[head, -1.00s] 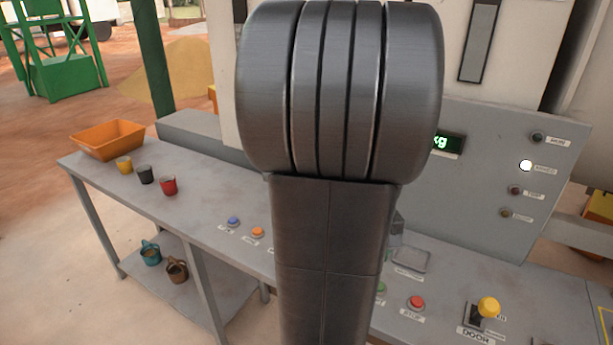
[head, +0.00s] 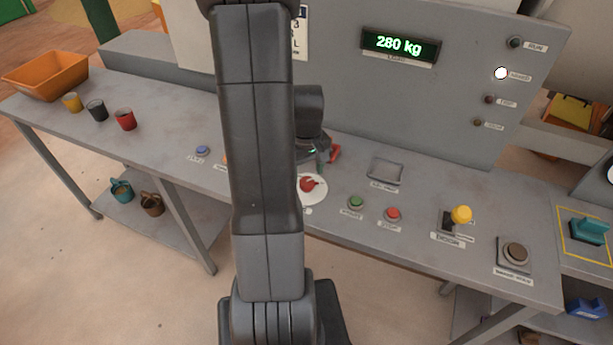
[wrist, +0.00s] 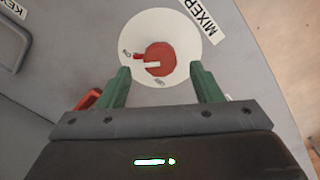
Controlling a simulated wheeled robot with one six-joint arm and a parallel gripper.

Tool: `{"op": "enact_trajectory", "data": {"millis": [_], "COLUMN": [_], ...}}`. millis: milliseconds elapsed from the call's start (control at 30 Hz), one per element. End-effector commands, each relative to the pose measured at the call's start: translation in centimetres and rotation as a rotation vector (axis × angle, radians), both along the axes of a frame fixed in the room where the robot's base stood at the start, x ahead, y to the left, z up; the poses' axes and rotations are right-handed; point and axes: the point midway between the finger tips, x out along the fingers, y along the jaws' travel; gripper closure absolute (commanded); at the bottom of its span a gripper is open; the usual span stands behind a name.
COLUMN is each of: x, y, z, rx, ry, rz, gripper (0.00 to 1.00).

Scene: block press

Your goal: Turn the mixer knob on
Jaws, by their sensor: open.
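The mixer knob (head: 308,185) is a red round knob with a pointer on a white dial (head: 318,196), on the grey panel table, partly behind my arm in the head view. In the wrist view the red knob (wrist: 159,60) sits on its white dial (wrist: 188,28), with a "MIXER" label beside it. Its red pointer is toward the left, close to a small mark on the dial. My gripper (wrist: 163,85) is open, its two green fingers apart on either side of the knob's near side. I cannot tell whether they touch it. In the head view my gripper (head: 322,160) is just above the dial.
A display (head: 400,45) reads 280 kg. Cups and an orange bin (head: 45,75) stand at the left.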

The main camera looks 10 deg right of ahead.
Motion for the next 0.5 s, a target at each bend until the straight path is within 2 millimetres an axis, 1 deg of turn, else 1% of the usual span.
{"op": "enact_trajectory", "data": {"millis": [33,200,333,500], "x": [-0.1,0.0,-0.1,0.0], "y": [0.0,0.0,0.0,0.0], "z": [-0.8,-2.3,-2.9,-3.0], "rx": [0.001,0.000,0.001,0.000], "ry": [0.004,0.002,0.001,0.000], "rz": [0.000,0.000,0.000,0.000], "gripper": [0.41,0.41,0.41,0.41]}}
